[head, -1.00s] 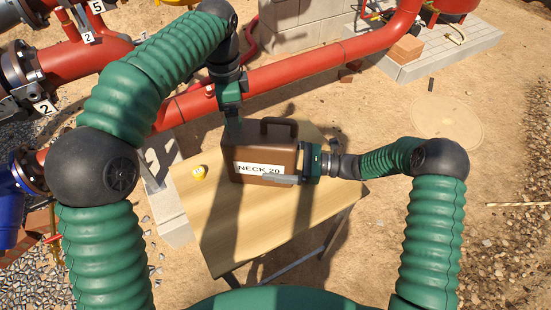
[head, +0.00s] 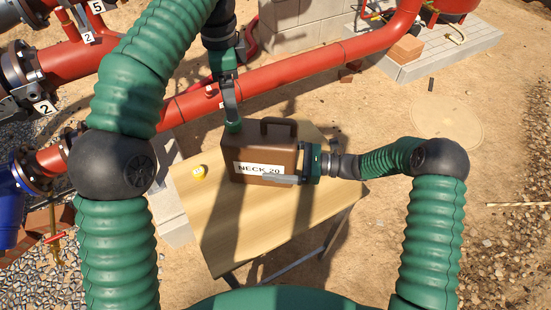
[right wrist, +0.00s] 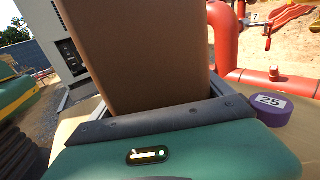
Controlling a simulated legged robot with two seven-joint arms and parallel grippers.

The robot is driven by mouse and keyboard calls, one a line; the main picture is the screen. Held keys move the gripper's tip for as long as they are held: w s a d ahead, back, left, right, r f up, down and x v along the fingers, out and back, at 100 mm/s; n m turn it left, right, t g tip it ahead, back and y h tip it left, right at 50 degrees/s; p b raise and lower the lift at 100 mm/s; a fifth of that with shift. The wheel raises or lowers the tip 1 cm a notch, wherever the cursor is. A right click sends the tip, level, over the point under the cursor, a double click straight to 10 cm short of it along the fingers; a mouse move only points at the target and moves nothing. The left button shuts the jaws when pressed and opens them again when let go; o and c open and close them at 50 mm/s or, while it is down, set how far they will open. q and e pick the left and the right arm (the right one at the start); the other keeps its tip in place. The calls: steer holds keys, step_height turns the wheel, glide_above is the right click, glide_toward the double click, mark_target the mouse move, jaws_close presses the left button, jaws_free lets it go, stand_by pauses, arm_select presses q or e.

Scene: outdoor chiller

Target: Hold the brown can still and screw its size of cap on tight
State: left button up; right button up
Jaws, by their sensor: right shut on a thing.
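The brown can (head: 284,168), labelled NECK 20, stands upright on the wooden table; its side also fills much of the right wrist view (right wrist: 140,55). My right gripper (head: 300,170) is shut on the can's right side, one grey finger lying across the front below the label. My left gripper (head: 232,118) points down over the can's top left corner. A small green piece (head: 234,127), seemingly a cap, is at its fingertips; I cannot tell whether the fingers grip it or whether it touches the neck. A yellow cap (head: 199,171) lies left of the can. A purple cap (right wrist: 269,105) marked 25 shows in the right wrist view.
The table (head: 235,230) is clear in front of the can. A thick red pipe (head: 290,78) runs behind it, close to my left gripper. The can's dark handle (head: 279,127) stands up on its top, right of the left gripper.

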steer(key=o, duration=1.8)
steer(key=d, duration=0.4)
steer(key=s+d, duration=0.1)
steer(key=d, duration=0.7)
steer(key=shift+s+d+f, duration=0.1)
steer(key=shift+s, duration=0.15)
arm_select(q)
steer(key=shift+f, duration=0.1)
arm_select(e)
steer(key=shift+s+f, duration=0.1)
